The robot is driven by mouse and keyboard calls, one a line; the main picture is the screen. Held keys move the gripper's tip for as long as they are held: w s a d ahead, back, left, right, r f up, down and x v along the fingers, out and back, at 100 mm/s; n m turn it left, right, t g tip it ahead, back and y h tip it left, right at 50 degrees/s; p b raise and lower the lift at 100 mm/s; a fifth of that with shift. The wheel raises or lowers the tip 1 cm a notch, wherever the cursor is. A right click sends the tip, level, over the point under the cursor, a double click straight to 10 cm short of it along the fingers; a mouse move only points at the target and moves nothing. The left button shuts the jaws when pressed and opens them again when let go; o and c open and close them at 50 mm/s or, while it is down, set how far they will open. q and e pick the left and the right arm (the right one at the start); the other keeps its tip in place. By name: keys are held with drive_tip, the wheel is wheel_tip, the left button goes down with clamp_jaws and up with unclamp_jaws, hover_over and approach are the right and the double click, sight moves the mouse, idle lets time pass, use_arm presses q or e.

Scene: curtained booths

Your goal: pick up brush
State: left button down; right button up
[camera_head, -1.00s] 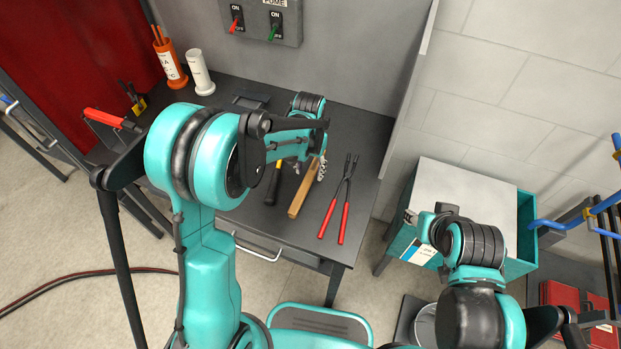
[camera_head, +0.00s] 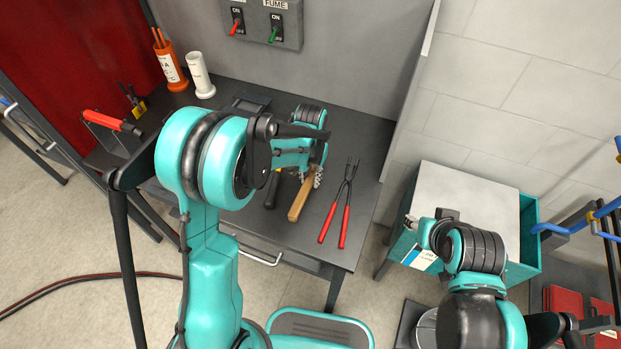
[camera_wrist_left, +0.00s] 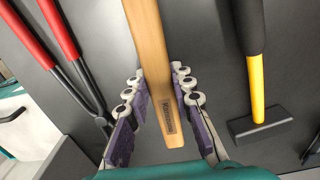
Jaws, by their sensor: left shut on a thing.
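The brush (camera_head: 300,202) has a flat wooden handle, which points toward the bench's front edge in the head view. Its far part is hidden under my left arm. My left gripper (camera_head: 309,178) is shut on the handle, low over the bench. In the left wrist view, the brush handle (camera_wrist_left: 150,45) runs between the two padded fingers of my left gripper (camera_wrist_left: 160,75), with its marked end toward the palm. Its bristles are out of view there. My right gripper (camera_head: 412,219) is partly visible beside the teal cabinet, and its fingers are too small to read.
On the dark bench (camera_head: 345,125), red-handled tongs (camera_head: 338,215) lie right of the brush. A hammer (camera_wrist_left: 258,75) with a black and yellow handle lies on its other side. Orange (camera_head: 170,66) and white (camera_head: 200,75) holders stand at the back left. A teal cabinet (camera_head: 470,195) stands at right.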

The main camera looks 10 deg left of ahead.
use_arm(q)
drive_tip(key=r+p, duration=0.1)
drive_tip(key=r, duration=0.1)
drive_tip(key=d+r, duration=0.1)
drive_tip(key=r, duration=0.1)
drive_tip(key=shift+s+r+p, duration=0.15)
drive_tip(key=shift+r+p, duration=0.2)
drive_tip(key=shift+p, duration=0.05)
drive_tip(key=s+d+r+p, duration=0.2)
drive_tip(key=d+r, duration=0.4)
drive_tip(key=d, duration=0.4)
drive_tip(key=shift+s, duration=0.7)
